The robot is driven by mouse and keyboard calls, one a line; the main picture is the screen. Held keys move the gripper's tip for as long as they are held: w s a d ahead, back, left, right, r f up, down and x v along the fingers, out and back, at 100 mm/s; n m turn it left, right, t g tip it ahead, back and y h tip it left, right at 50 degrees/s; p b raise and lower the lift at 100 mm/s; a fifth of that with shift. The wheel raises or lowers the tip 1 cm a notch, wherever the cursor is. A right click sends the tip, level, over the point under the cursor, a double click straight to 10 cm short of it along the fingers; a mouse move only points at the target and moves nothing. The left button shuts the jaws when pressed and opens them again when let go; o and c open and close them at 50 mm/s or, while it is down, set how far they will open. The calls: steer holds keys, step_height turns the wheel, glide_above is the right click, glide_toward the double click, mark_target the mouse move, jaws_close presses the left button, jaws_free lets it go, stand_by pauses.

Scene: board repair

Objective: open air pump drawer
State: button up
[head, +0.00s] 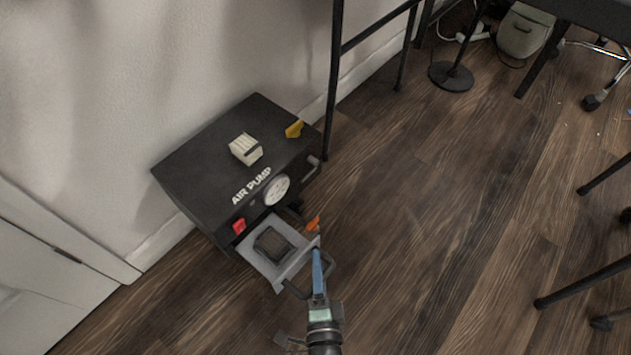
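The air pump (222,164) is a black box on the floor against the wall, with white "AIR PUMP" lettering and a round white gauge (277,189). Its grey drawer (258,266) stands pulled out from the lower front, and a dark ribbed block (272,243) lies in it. A dark handle (330,266) is on the drawer's front.
A cream ribbed block (245,149) and a yellow piece (294,129) are on top of the pump. A red switch (239,226) is on its front. Black table legs (335,85) stand close to its right. Wood floor (430,220) is clear to the right.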

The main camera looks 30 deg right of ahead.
steer(key=shift+r, duration=0.15)
stand_by(0.3)
steer(key=shift+p+v, duration=2.6)
steer(key=shift+v, duration=3.85)
